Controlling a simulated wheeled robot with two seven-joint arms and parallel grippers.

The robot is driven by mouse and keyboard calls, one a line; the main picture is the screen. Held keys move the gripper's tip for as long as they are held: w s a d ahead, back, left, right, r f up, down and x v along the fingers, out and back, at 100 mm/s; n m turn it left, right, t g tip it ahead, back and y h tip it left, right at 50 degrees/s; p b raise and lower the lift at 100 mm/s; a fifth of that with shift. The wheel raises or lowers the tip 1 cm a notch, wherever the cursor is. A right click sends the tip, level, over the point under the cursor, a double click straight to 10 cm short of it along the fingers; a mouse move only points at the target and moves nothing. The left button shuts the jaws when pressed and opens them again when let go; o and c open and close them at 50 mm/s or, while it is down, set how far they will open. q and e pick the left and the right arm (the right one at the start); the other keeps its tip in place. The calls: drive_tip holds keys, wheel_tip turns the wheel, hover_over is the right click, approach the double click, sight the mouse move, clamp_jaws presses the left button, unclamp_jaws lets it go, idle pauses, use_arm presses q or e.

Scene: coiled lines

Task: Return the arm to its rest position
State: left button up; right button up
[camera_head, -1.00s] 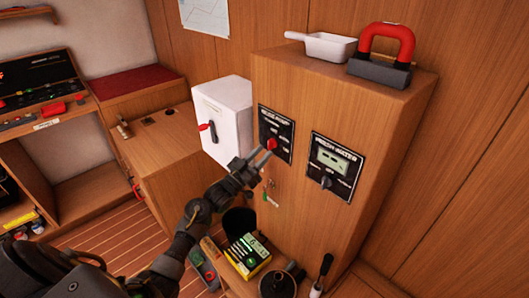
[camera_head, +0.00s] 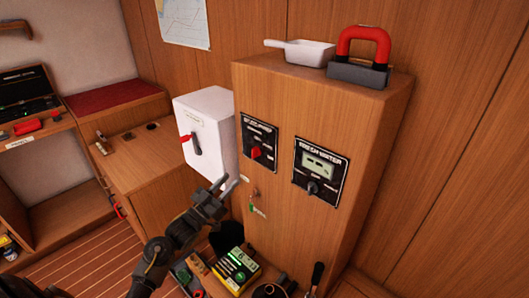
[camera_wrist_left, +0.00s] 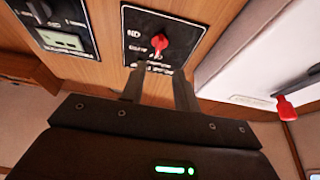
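My left gripper (camera_head: 229,183) is in front of the wooden cabinet, below and left of the black panel (camera_head: 259,136) with a red knob (camera_head: 256,153). Its two fingers stand apart with nothing between them. In the left wrist view the open fingers (camera_wrist_left: 158,88) point towards that panel, and the red knob (camera_wrist_left: 160,42) shows beyond them, clear of the tips. My right gripper is not in view.
A white box (camera_head: 205,125) with a red-tipped lever is left of the gripper. The fresh water panel (camera_head: 321,172) is to the right. A white pan (camera_head: 300,51) and a red-handled tool (camera_head: 362,45) sit on top of the cabinet.

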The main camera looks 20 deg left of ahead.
use_arm(q)
drive_tip(key=a+f+n+g+y, duration=0.25)
drive_tip(key=f+g+y, duration=0.3)
drive_tip(key=f, duration=1.55)
drive_tip(key=s+f+g+y, duration=0.1)
drive_tip(key=s+f+g, duration=0.15)
drive_tip(key=f, duration=0.35)
drive_tip(key=s+d+f+g, duration=0.1)
drive_tip(key=s+f, duration=0.3)
drive_tip(key=f, duration=0.3)
drive_tip(key=s+f+g+y, duration=0.1)
drive_tip(key=s+f, duration=0.2)
drive_tip(key=f, duration=0.3)
drive_tip(key=s+d+f+g, duration=0.2)
drive_tip(key=s+f+g, duration=0.1)
drive_tip(key=s+f, duration=0.5)
drive_tip(key=s+d+f+g, duration=0.25)
drive_tip(key=s+f, duration=0.35)
drive_tip(key=s, duration=0.3)
drive_tip(key=s+d+f+g, duration=0.2)
drive_tip(key=s+f, duration=0.1)
drive_tip(key=s, duration=0.9)
drive_tip(key=s+d+f+m+g, duration=0.1)
drive_tip(key=s+d+f+g, duration=0.2)
drive_tip(key=s, duration=0.8)
drive_tip(key=shift+s, duration=0.35)
drive_tip(key=shift+w+m, duration=0.1)
drive_tip(key=shift+m, duration=0.15)
